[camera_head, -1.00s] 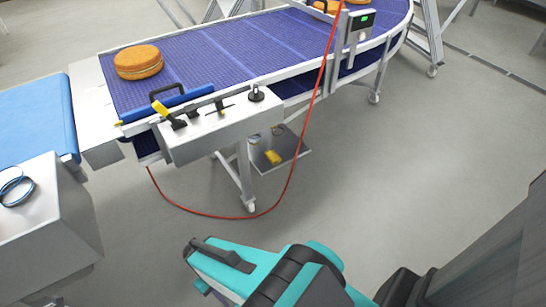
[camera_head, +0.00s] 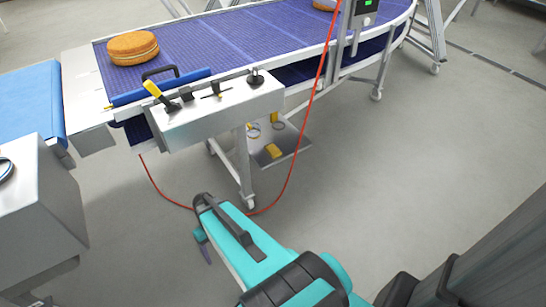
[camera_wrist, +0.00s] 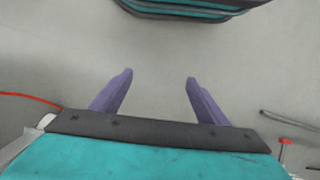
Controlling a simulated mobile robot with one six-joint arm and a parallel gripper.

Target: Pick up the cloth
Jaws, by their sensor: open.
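I cannot make out a cloth for certain. A small folded yellow piece (camera_head: 273,151) lies on the low metal shelf under the conveyor; it is too small to tell whether it is cloth. My gripper (camera_wrist: 158,78) is open in the wrist view, its two purple fingers wide apart with only bare grey floor between them. In the head view my gripper (camera_head: 204,247) hangs over the floor in front of the conveyor, apart from the shelf. One purple finger shows there; the arm hides the rest.
The blue conveyor (camera_head: 215,55) carries a round cake (camera_head: 132,48). A control box (camera_head: 222,110) with levers juts from its front. A red cable (camera_head: 293,160) loops down to the floor near my gripper. A steel cabinet (camera_head: 40,215) stands at left.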

